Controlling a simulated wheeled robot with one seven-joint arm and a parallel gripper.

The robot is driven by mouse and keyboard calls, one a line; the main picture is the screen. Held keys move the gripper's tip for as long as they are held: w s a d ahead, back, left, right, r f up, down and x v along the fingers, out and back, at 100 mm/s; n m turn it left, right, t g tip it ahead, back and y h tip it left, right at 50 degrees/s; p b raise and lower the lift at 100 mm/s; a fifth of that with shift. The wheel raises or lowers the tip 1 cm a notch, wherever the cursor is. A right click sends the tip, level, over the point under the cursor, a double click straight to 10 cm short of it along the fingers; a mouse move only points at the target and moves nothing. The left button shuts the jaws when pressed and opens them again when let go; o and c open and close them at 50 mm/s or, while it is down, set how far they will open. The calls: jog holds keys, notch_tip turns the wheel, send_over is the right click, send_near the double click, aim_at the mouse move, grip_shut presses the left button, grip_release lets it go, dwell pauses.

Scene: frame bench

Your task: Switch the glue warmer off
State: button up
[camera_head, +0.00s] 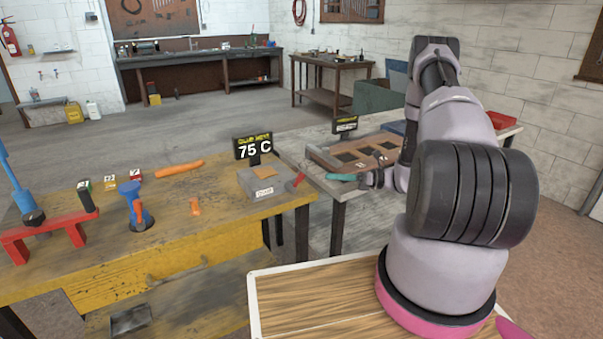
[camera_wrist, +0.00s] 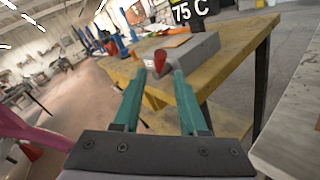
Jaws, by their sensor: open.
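The glue warmer (camera_head: 262,187) is a grey box with a white label, near the right end of the yellow-topped bench. A black display (camera_head: 254,147) behind it reads 75 C. A red lever (camera_head: 298,180) sticks out from its right side, tilted upward. My gripper (camera_head: 330,177) has teal fingers and is open and empty, a short gap to the right of the lever. In the wrist view the red lever (camera_wrist: 160,62) appears between and beyond the fingertips (camera_wrist: 160,75), with the grey warmer body (camera_wrist: 190,54) behind it. I see no contact.
A red stand (camera_head: 45,236), a blue tool (camera_head: 137,208), small number blocks (camera_head: 109,182) and orange pieces (camera_head: 180,168) lie left on the bench. A brown compartment tray (camera_head: 350,150) and a second sign (camera_head: 345,124) stand on the grey bench behind my arm.

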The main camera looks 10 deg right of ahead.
aim_at(302, 175)
jog(key=x, duration=1)
jog(key=shift+w+a, duration=0.2)
jog(key=shift+a, duration=0.1)
jog(key=shift+c, duration=0.4)
grip_shut()
